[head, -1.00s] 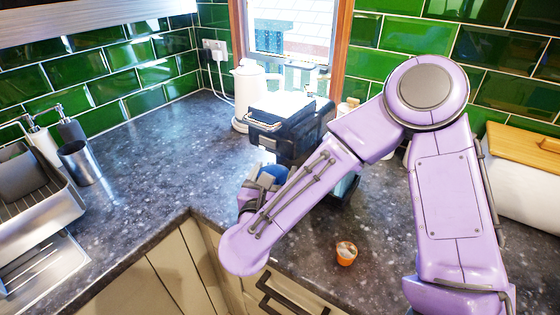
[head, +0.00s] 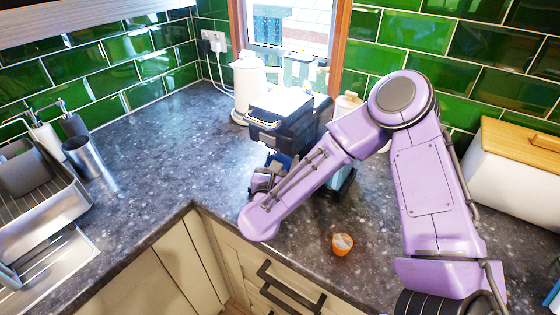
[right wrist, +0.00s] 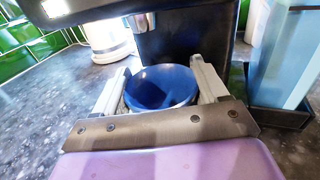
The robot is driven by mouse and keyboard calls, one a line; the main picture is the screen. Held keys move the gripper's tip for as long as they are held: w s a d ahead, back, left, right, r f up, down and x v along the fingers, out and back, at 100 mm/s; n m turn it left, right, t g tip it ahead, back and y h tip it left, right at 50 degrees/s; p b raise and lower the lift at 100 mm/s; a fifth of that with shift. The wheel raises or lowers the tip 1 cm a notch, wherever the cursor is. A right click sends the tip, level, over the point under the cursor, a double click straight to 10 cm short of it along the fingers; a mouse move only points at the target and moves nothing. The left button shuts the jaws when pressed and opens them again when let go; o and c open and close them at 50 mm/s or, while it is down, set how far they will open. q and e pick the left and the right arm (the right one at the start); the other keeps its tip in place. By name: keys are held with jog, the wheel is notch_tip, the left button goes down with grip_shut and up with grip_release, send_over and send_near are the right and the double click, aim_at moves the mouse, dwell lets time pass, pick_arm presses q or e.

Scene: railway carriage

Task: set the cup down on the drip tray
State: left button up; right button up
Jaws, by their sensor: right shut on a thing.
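The blue cup (right wrist: 162,87) is between the two pale fingers of my right gripper (right wrist: 160,82) in the right wrist view, with its open top facing the camera. In the head view a bit of the blue cup (head: 280,160) shows at the front of the dark coffee machine (head: 290,125), and my right arm covers part of it. My right gripper is shut on the cup. The machine's dark front (right wrist: 187,40) rises right behind the cup. The drip tray cannot be made out; the cup and gripper hide the area below. My left gripper is not in view.
A pale blue tank (right wrist: 285,55) stands right of the gripper. A white kettle (head: 249,82) is behind the machine. An orange-rimmed pod (head: 342,244) lies near the counter's front edge. A metal cup (head: 82,157) and dish rack are left. The counter between is clear.

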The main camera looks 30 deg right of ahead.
jog(key=o, duration=1.3)
jog(key=shift+w+f, duration=0.1)
jog(key=shift+c, duration=0.2)
jog(key=shift+r+p, duration=0.45)
jog(key=shift+p, duration=0.05)
jog(key=s+a+b, duration=0.1)
jog(key=s+a+f+b, duration=0.1)
jog(key=shift+s+a, duration=0.25)
jog(key=shift+a, duration=0.1)
jog(key=b+v, duration=0.2)
jog(key=v, duration=0.5)
jog(key=shift+s+a+r, duration=0.2)
jog(key=shift+a, duration=0.1)
jog(key=shift+s+a, duration=0.2)
jog(key=shift+s, duration=0.15)
